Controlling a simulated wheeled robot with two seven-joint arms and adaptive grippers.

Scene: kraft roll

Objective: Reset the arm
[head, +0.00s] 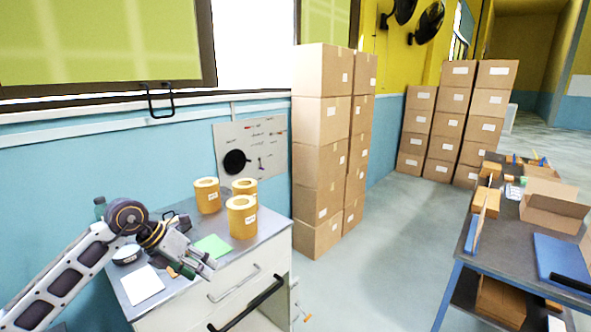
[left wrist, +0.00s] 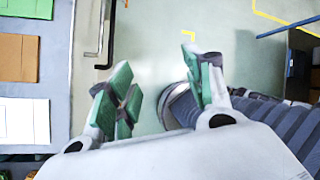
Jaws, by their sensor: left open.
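My left arm comes in from the left in the head view, and its gripper (head: 206,268) hangs over the front part of the cabinet top. In the left wrist view the gripper (left wrist: 160,90) shows its two green-padded fingers spread apart with nothing between them. Below them I see floor and part of a dark ribbed shape. My right arm and gripper do not show.
The cabinet (head: 270,234) bears several kraft rolls (head: 242,222), a green sheet (head: 213,246) and a white sheet (head: 142,285). Stacked cartons (head: 320,150) stand beside it. A workbench (head: 505,245) with an open box (head: 553,205) stands right. Floor between is clear.

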